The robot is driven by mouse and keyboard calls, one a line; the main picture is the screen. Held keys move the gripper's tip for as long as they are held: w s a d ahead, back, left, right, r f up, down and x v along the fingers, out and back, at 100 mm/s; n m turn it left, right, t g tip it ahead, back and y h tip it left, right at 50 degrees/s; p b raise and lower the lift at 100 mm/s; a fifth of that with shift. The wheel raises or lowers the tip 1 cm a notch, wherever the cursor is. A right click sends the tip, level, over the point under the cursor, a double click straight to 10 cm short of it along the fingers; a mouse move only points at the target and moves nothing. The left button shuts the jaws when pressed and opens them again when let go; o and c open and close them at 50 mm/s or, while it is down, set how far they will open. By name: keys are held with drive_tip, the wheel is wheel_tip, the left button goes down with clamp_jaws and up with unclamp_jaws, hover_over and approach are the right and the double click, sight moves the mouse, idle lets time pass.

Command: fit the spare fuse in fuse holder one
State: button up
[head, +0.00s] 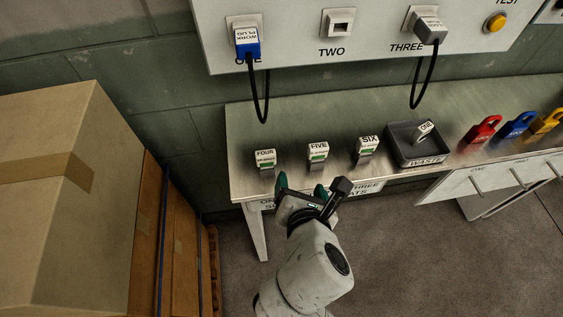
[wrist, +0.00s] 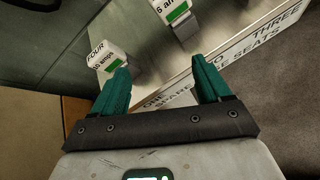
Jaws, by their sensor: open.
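My gripper (head: 301,188) is open and empty at the front edge of the bench, below the blocks FOUR and FIVE. In the wrist view its teal fingers (wrist: 160,66) are apart, with bare bench between them. The white block FOUR (head: 265,158), with a green band, is just beyond the left finger in the wrist view (wrist: 104,52). Similar blocks FIVE (head: 318,152) and SIX (head: 368,147) stand to its right. A white piece marked ONE (head: 425,128) lies tilted in the waste tray (head: 402,153). I cannot tell which is the spare fuse. My arm partly hides the front-edge label; no fuse holder one is identifiable.
A wall panel (head: 295,50) carries a blue plug (head: 247,48) at ONE, an empty socket (head: 340,24) at TWO and a grey plug (head: 431,32) at THREE, with hanging cables. Padlocks, one red (head: 482,134), are at right. A large carton (head: 60,220) stands at left.

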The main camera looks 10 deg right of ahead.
sight(266, 160)
drive_tip(key=w+a+n, duration=0.1)
drive_tip(key=a+n, duration=0.1)
drive_tip(key=w+a+n+t+y, duration=0.1)
drive_tip(key=w+a+n, duration=0.1)
drive_tip(key=w+a+n+t, duration=0.1)
drive_tip(key=w+a+n, duration=0.1)
drive_tip(key=shift+a+r+b, duration=0.25)
drive_tip(key=shift+r+b, duration=0.15)
drive_tip(key=shift+d+x, duration=0.2)
drive_tip(key=shift+x, duration=2.75)
drive_tip(key=shift+r, duration=0.1)
drive_tip(key=shift+c, duration=0.2)
drive_tip(key=c, duration=1)
